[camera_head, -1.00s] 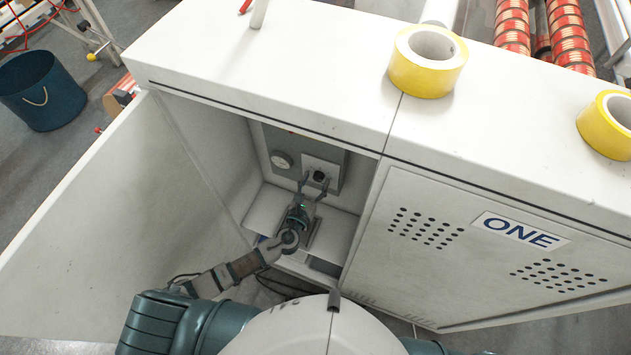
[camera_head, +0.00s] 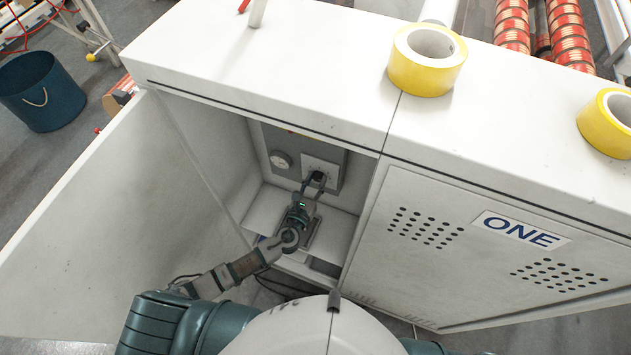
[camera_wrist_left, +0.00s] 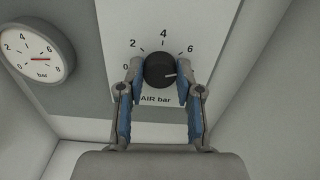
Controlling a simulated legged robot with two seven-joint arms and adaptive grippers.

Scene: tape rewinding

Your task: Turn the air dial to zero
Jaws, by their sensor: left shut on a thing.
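The air dial (camera_wrist_left: 160,70) is a black round knob on a white plate marked "AIR bar", with numbers around it, in the left wrist view. Its white pointer line points right, toward the side of the 6 and beyond. My left gripper (camera_wrist_left: 160,74) has one finger on each side of the knob and is shut on it. In the head view my left gripper (camera_head: 314,181) reaches into the open cabinet, and its fingers partly hide the dial (camera_head: 318,176). My right gripper is not in view.
A round pressure gauge (camera_wrist_left: 38,50) sits left of the dial, its needle near 6. The cabinet's open door (camera_head: 110,220) stands to the left. The cabinet's side walls are close to my arm. Yellow tape rolls (camera_head: 427,75) rest on the cabinet top.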

